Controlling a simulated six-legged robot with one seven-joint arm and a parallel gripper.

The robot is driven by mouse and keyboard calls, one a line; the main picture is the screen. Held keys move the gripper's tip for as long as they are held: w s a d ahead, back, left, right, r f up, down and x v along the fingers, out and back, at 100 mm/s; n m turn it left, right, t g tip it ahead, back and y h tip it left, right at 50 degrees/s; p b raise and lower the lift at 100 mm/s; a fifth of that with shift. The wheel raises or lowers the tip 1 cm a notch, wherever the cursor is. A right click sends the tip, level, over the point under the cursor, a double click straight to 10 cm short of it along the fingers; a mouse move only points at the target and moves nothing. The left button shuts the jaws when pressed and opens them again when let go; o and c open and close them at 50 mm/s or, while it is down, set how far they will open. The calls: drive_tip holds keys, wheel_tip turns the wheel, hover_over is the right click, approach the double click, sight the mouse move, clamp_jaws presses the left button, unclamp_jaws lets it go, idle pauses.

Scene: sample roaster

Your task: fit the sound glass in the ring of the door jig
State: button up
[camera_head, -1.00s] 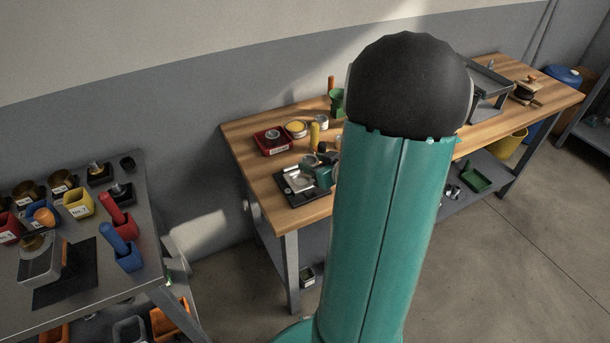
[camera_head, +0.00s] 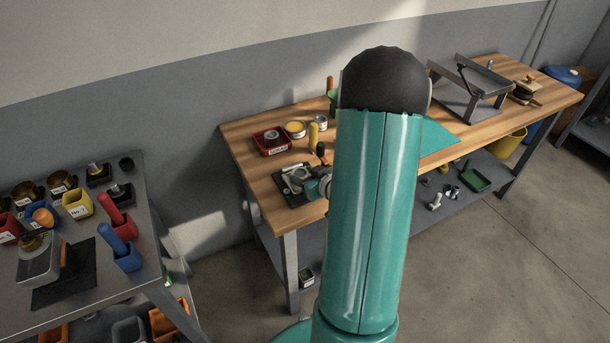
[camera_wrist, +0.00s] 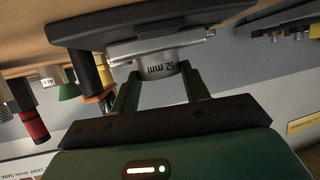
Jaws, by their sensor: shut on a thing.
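The door jig (camera_head: 291,190) is a dark base with a silver plate at the left end of the wooden bench. In the wrist view, which looks upside down, its dark base (camera_wrist: 85,32) is at the top. A short silver ring (camera_wrist: 158,68) marked 52 mm stands out from the plate. My gripper (camera_wrist: 160,88) has its fingers either side of the ring, close to it; I cannot tell if they touch it. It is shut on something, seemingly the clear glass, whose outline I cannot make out.
A red tray (camera_head: 268,146), a yellow-topped tin (camera_head: 295,129) and a yellow handle (camera_head: 313,134) stand behind the jig. A dark post (camera_wrist: 90,72) is near the fingers. A metal stand (camera_head: 470,100) is at the right. A teal mat (camera_head: 438,138) lies flat mid-bench.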

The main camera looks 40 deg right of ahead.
drive_tip(key=o, duration=1)
drive_tip(key=shift+o, duration=0.2)
drive_tip(key=shift+s+r, duration=0.2)
drive_tip(key=shift+s, duration=0.05)
drive_tip(key=v, duration=1.1)
drive_tip(key=w+a+r+g+h, duration=0.4)
drive_tip(key=w+r, duration=0.3)
drive_tip(key=r, duration=0.4)
drive_tip(key=s+a+r+g+y, duration=0.1)
drive_tip(key=s+a+r, duration=0.1)
drive_tip(key=a, duration=0.7)
drive_tip(key=s+a+r+g+y, duration=0.1)
drive_tip(key=s+a+r+y, duration=0.1)
drive_tip(key=s+a, duration=0.3)
drive_tip(key=s+a+r+n+g+y, duration=0.1)
drive_tip(key=s+a+r+g+y, duration=0.1)
drive_tip(key=a, duration=1.1)
drive_tip(key=s+r, duration=0.1)
drive_tip(key=s, duration=0.1)
drive_tip(key=shift+s+a+r, duration=0.2)
drive_tip(key=shift+s+r, duration=0.05)
